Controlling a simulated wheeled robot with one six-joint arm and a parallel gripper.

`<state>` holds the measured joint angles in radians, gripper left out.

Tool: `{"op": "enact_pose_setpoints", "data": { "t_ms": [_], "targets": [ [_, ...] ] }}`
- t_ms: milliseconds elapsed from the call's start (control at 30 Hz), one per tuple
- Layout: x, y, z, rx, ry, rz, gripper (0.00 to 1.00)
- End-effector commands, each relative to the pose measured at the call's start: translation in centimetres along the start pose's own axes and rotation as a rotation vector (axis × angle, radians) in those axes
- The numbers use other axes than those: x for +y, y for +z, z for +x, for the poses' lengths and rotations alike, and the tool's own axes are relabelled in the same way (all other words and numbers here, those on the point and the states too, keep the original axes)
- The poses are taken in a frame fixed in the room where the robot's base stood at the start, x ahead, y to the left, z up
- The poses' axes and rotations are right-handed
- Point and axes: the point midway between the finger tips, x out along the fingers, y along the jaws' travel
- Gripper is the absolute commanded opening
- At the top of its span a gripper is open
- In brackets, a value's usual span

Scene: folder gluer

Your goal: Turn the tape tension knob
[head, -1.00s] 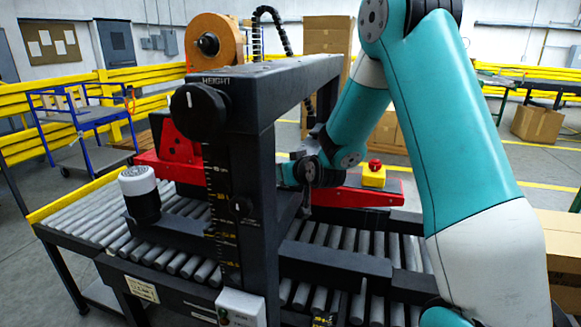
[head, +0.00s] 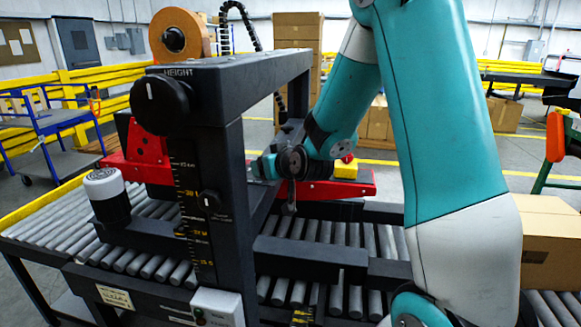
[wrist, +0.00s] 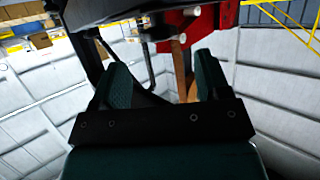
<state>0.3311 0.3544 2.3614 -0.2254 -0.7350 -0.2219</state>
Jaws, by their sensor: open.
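My gripper (wrist: 163,76) is open in the wrist view, its two dark green fingers apart. A brown strip (wrist: 181,68) and a red part (wrist: 182,22) show beyond and between them. In the head view my wrist is behind the dark frame's column, and the fingers are mostly hidden there. A small dark knob (head: 211,200) with a small label beside it, too small to read, sits on the column. A larger black knob (head: 160,104) under the word HEIGHT is above it. The tape roll (head: 183,30) stands on top with a dark hub. I cannot tell which is the tension knob.
The dark machine frame (head: 232,67) stands over a roller conveyor (head: 150,255). A white-topped black cylinder (head: 104,190) stands at its left. A red part with a yellow block (head: 345,169) lies behind. A cardboard box (head: 548,240) is at the right.

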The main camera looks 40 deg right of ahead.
Motion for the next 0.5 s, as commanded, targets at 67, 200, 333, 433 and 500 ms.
{"op": "enact_pose_setpoints", "data": {
  "t_ms": [67, 200, 333, 433, 500],
  "targets": [
    [0.1, 0.1, -2.1, 0.004, 0.003, 0.0, 0.7],
    [0.1, 0.1, -5.6, 0.004, 0.003, 0.0, 0.7],
    [0.0, 0.5, -7.1, 0.008, 0.0, -0.003, 0.7],
    [0.0, 0.6, -8.1, 0.007, 0.0, -0.002, 0.7],
    [0.0, 0.6, -8.9, 0.007, 0.002, -0.003, 0.7]
  ]
}}
